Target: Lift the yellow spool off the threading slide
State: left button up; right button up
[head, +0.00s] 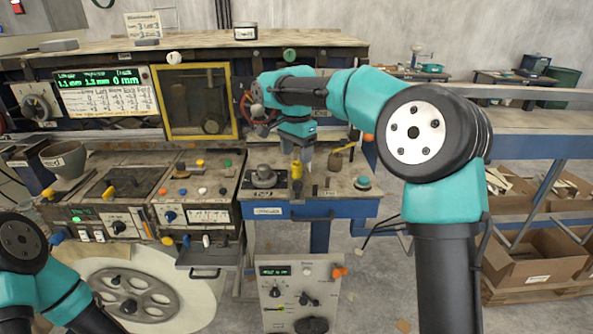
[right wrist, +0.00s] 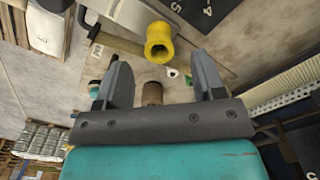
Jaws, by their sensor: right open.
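The yellow spool (head: 297,171) stands on the small blue-edged worktable in the middle of the head view. It also shows in the right wrist view (right wrist: 159,44), beyond the fingertips, with its round hole facing the camera. My right gripper (head: 297,152) is above the worktable, close to the spool. In the right wrist view its two fingers (right wrist: 160,78) are spread apart with nothing between them that they touch. I cannot clearly tell the threading slide from the worktable top. Part of my left arm shows at lower left, but its gripper is out of view.
A grey knob fixture (head: 264,176) is left of the spool. A wooden cup (head: 336,161) and a teal-topped disc (head: 362,183) are to its right. The control console (head: 190,190) stands at left. A control box (head: 299,290) stands in front, below.

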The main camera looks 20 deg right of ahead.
aim_at(297, 167)
jog(key=shift+f, duration=2.65)
jog(key=c, duration=1)
jog(key=shift+r, duration=0.1)
notch_tip(297, 167, up, 18)
